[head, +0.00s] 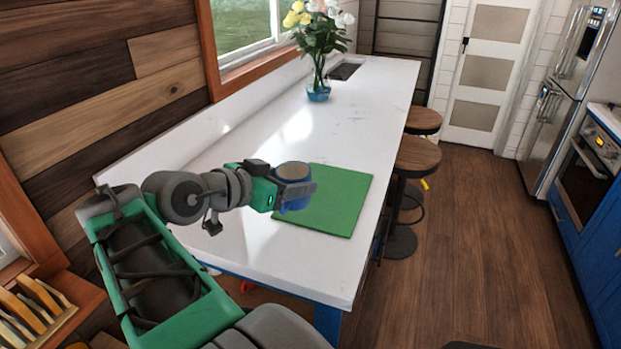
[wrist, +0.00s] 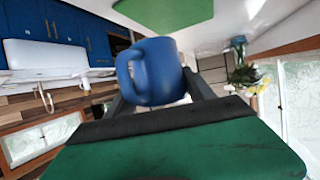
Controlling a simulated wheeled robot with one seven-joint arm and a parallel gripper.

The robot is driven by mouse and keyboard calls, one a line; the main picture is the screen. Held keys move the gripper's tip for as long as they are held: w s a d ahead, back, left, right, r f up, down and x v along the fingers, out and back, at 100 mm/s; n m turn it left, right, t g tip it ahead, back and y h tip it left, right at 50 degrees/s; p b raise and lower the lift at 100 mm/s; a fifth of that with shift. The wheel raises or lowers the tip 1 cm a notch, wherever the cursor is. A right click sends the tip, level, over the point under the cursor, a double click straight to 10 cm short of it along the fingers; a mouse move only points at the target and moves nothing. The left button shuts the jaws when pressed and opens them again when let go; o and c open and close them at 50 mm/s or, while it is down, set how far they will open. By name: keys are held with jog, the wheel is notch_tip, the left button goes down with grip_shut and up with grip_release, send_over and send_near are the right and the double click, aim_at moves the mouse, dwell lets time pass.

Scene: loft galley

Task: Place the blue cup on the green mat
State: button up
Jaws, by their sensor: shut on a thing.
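The blue cup (wrist: 155,72) is held between the fingers of my gripper (wrist: 165,88), with its handle to the left in the wrist view. In the head view the cup (head: 295,199) is partly hidden behind my gripper (head: 298,187), which is shut on it. The green mat (head: 341,200) lies flat on the white counter. The cup overlaps the mat's left part in the head view; I cannot tell the gap beneath it. The mat also shows at the top of the wrist view (wrist: 165,12), apart from the cup there.
The white counter (head: 258,137) is mostly clear. A blue glass vase with flowers (head: 319,88) stands farther back near the window. Round wooden stools (head: 418,155) stand along the counter's right edge. A wooden rack (head: 40,310) is at lower left.

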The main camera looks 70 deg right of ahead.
jog(key=shift+s+d+r+m+g, duration=0.2)
jog(key=shift+s+r+m+g, duration=0.1)
jog(key=shift+s, duration=0.25)
jog(key=shift+y, duration=0.3)
jog(key=d+f+p, duration=0.1)
jog(key=d+f, duration=0.2)
jog(key=d, duration=0.1)
jog(key=d+f+p, duration=0.1)
jog(key=d+f, duration=0.2)
jog(key=d, duration=0.2)
jog(key=w+d+f+p, duration=0.1)
jog(key=d+f+p, duration=0.1)
jog(key=d+f, duration=0.1)
jog(key=shift+w+d+f, duration=0.1)
jog(key=shift+d+f, duration=0.2)
jog(key=shift+d, duration=0.4)
notch_tip(320, 180, down, 3)
jog(key=shift+d+f+p, duration=0.15)
jog(key=shift+f+p, duration=0.05)
jog(key=shift+p, duration=0.6)
jog(key=shift+f, duration=0.1)
jog(key=shift+f+b, duration=0.2)
jog(key=shift+b, duration=0.15)
jog(key=o, duration=1.6)
jog(key=shift+r, duration=0.1)
